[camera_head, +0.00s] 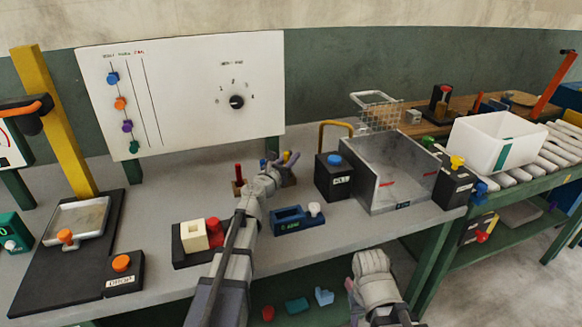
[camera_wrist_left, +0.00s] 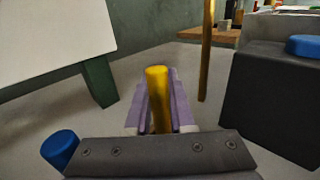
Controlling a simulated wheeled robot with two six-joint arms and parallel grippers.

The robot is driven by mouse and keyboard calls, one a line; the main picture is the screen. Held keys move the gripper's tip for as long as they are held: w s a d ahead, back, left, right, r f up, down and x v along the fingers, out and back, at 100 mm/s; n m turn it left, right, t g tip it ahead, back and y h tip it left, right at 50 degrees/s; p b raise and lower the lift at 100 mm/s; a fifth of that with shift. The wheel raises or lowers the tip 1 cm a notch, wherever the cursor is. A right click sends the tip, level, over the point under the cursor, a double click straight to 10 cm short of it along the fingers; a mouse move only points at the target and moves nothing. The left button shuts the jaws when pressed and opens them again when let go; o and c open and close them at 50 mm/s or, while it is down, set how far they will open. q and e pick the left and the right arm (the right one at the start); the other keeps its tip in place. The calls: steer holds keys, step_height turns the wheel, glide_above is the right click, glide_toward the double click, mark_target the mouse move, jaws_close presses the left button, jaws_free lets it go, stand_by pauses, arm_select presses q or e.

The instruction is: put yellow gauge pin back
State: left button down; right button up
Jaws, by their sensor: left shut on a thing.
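The yellow gauge pin (camera_wrist_left: 157,98) stands upright between the two purple fingers of my left gripper (camera_wrist_left: 157,112), which is shut on it. In the head view my left gripper (camera_head: 286,158) is at the back middle of the bench, left of the black box with the blue button, and a bit of yellow shows at its fingers. A red pin (camera_head: 239,174) stands in a small brown block (camera_head: 237,188) left of my left wrist. A blue cylinder (camera_wrist_left: 60,150) shows at lower left in the left wrist view. My right gripper (camera_head: 354,292) is low in front of the bench; its fingers are mostly hidden.
The black box (camera_head: 333,178) with a yellow handle and an open metal bin (camera_head: 395,172) stand to the right. A blue holder (camera_head: 299,220) and a black tray (camera_head: 190,257) with cream and red blocks lie nearer. A white board (camera_head: 190,95) stands behind.

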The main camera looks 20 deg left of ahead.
arm_select(q)
steer(key=shift+f, duration=0.65)
steer(key=shift+r, duration=0.15)
arm_select(e)
steer(key=shift+f, duration=0.5)
steer(key=shift+f, duration=0.15)
arm_select(q)
steer(key=c, duration=0.8)
jaws_free()
steer(key=shift+s, duration=0.15)
steer(key=s, duration=0.3)
steer(key=s+a, duration=0.1)
steer(key=s, duration=0.3)
steer(key=shift+s+a, duration=0.1)
steer(key=shift+a, duration=0.1)
